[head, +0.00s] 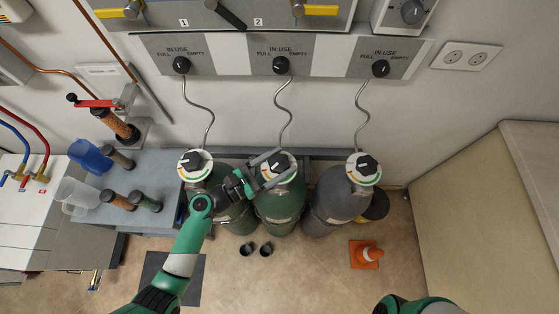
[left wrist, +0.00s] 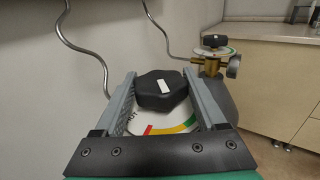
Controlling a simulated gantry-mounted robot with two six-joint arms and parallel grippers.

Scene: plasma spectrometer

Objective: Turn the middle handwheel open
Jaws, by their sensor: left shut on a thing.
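The middle handwheel (head: 279,161) is a black lobed knob on a white dial on top of the middle green gas cylinder (head: 280,204). In the left wrist view the handwheel (left wrist: 162,90) sits between the two grey fingers, its white mark facing up. The dial (left wrist: 170,127) below it shows a red, yellow and green arc. My left gripper (head: 274,168) reaches in from the left and is shut on the handwheel, one finger on each side. The right gripper is out of view; only part of my right arm shows at the bottom right.
The left handwheel (head: 194,160) and right handwheel (head: 362,164) stand on cylinders on either side. A panel with several IN USE knobs (head: 280,65) is on the wall behind, joined by curled tubes. An orange cone (head: 367,254) stands on the floor at right.

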